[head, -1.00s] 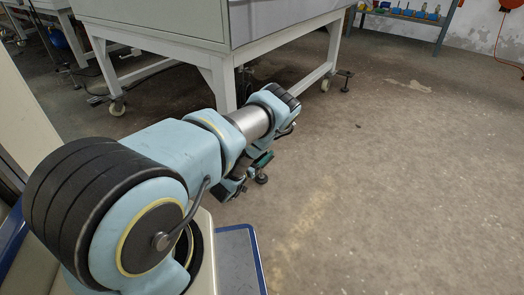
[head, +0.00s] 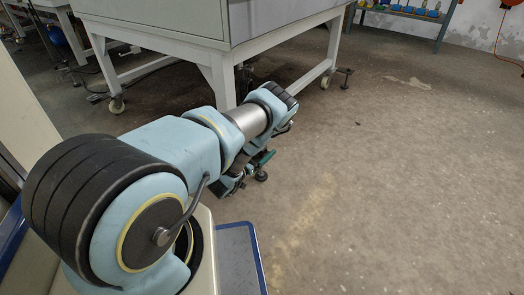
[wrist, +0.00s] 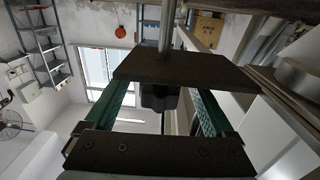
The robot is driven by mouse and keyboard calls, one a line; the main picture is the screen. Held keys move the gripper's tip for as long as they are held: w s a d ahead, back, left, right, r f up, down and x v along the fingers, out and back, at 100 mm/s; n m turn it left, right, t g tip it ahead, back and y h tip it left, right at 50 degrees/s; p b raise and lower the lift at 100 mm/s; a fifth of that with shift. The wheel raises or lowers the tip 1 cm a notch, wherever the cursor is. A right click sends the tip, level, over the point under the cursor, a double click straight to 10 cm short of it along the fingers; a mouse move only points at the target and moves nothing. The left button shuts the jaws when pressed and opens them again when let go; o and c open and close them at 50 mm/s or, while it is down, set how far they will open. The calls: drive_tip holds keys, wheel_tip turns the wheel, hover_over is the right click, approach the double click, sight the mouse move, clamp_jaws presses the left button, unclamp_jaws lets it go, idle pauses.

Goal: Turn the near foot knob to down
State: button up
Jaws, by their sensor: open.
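The near foot knob (wrist: 159,97) is a dark, ribbed piece under a flat dark plate (wrist: 185,70) in the wrist view. A metal rod (wrist: 165,28) stands in line with it above the plate. My gripper (wrist: 163,112) is open, with one green finger on each side of the knob and visible gaps between. The plate hides part of the fingers' far ends. In the head view my gripper (head: 262,159) is low by the near table leg, mostly behind my arm. A round dark foot pad (head: 261,175) shows just below it. The knob itself is hidden there.
The grey machine frame (head: 216,72) stands on legs with castors (head: 326,82). Another levelling foot (head: 345,82) is at its far right corner. A shelf with small items (head: 405,14) stands at the back. The floor to the right is clear.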

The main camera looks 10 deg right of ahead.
drive_tip(key=p+v, duration=1)
drive_tip(key=shift+s+a, duration=0.25)
drive_tip(key=shift+a, duration=0.05)
